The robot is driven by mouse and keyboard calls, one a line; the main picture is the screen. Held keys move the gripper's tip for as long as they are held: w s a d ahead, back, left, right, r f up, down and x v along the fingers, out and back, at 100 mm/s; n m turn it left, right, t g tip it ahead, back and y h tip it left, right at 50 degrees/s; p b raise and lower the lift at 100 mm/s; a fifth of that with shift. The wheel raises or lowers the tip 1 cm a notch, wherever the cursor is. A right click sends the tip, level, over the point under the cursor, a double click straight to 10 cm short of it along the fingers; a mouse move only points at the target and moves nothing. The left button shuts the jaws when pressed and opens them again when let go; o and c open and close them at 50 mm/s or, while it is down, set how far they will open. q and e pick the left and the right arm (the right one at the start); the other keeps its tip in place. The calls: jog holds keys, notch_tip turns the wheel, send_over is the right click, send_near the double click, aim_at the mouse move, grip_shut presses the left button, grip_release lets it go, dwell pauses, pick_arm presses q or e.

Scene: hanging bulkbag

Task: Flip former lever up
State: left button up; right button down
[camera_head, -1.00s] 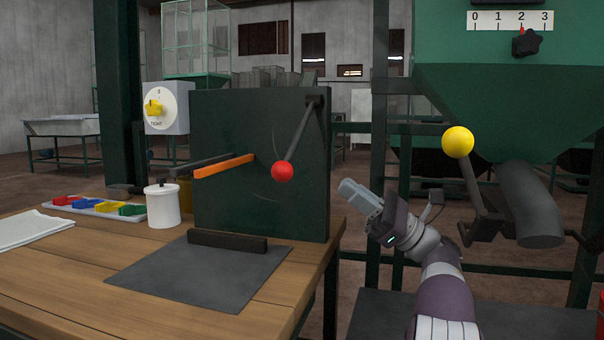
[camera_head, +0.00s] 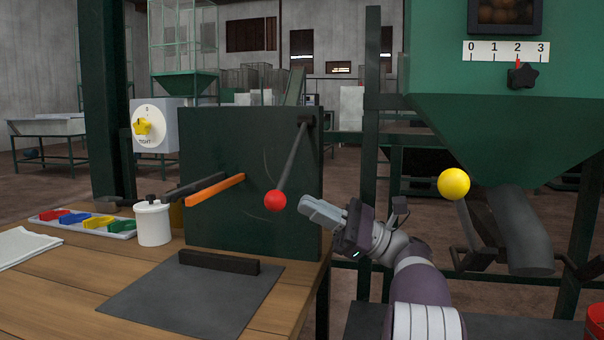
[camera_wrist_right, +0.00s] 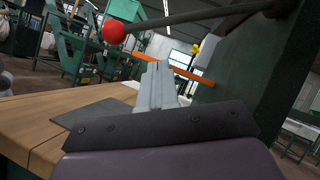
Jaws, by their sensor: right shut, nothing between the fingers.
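A lever with a red ball (camera_head: 275,201) hangs down from a pivot at the upper right of a dark green panel (camera_head: 225,150). Its dark rod slopes down and left. My right gripper (camera_head: 308,206) is shut and empty, its fingertips just right of the red ball in the head view. A small gap shows between them there. In the right wrist view, the red ball (camera_wrist_right: 114,32) is up and left of the shut fingers (camera_wrist_right: 156,85), and the rod crosses above them. My left gripper is not in view.
An orange bar (camera_head: 215,190) and a dark bar stick out left of the panel. A yellow-ball lever (camera_head: 453,184) stands by the green hopper (camera_head: 490,110) at right. On the wooden table (camera_head: 60,285) are a white jar (camera_head: 153,224), a dark mat (camera_head: 190,300) and a tray of coloured clips.

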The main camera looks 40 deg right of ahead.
aim_at(292, 156)
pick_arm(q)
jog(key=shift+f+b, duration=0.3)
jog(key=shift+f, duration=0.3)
pick_arm(e)
jog(key=shift+a+r, duration=0.75)
jog(key=shift+r, duration=0.15)
jog(key=shift+a+r, duration=0.7)
jog(key=shift+r, duration=0.2)
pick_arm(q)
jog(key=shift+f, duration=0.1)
